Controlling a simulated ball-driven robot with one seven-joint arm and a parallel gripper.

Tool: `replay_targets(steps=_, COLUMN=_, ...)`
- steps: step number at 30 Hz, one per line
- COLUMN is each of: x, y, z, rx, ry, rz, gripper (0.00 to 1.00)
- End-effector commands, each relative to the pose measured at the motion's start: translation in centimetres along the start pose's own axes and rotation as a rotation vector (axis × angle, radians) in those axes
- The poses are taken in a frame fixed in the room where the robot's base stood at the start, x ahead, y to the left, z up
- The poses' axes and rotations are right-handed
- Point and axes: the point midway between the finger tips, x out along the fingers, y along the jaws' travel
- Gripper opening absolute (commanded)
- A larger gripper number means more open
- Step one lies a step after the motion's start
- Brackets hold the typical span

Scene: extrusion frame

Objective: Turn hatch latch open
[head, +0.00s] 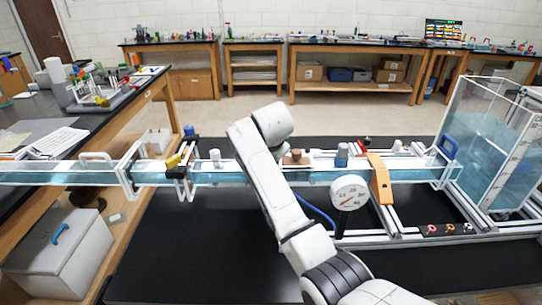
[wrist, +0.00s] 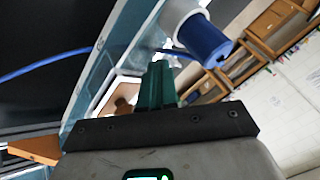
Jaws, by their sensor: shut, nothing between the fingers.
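I cannot single out the hatch latch with certainty in either view. A long clear water channel (head: 230,178) runs across the head view, with fittings along its top rail. A brown block with a knob (head: 296,158) sits on it just right of my arm. A blue-grey cylinder (head: 341,154) stands further right. In the wrist view, my gripper (wrist: 158,68) has its green fingers together and empty, beside the channel's edge (wrist: 110,62). A blue cylinder with a white collar (wrist: 203,36) is just beyond the fingertips. In the head view my arm hides the gripper.
A round gauge (head: 349,192) and an orange bracket (head: 380,178) stand right of my arm. A clear water tank (head: 487,135) is at the far right. A blue hose (wrist: 45,66) crosses the wrist view. The black surface (head: 190,255) left of my arm is clear.

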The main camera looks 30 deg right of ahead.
Motion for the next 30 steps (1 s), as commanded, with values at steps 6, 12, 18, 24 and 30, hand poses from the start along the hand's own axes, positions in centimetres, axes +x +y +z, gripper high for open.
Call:
replay_targets(steps=6, x=0.28, y=-0.17, z=0.09, rx=0.029, ry=0.015, rz=0.018, gripper=0.0)
replay_targets(steps=12, x=0.34, y=-0.43, z=0.11, rx=0.049, ry=0.026, rz=0.028, gripper=0.0)
replay_targets(steps=18, x=0.44, y=-0.58, z=0.18, rx=0.065, ry=0.034, rz=0.037, gripper=0.0)
replay_targets(steps=24, x=0.5, y=-0.68, z=0.19, rx=0.076, ry=0.04, rz=0.044, gripper=0.0)
replay_targets(steps=30, x=0.55, y=-0.76, z=0.2, rx=0.085, ry=0.044, rz=0.049, gripper=0.0)
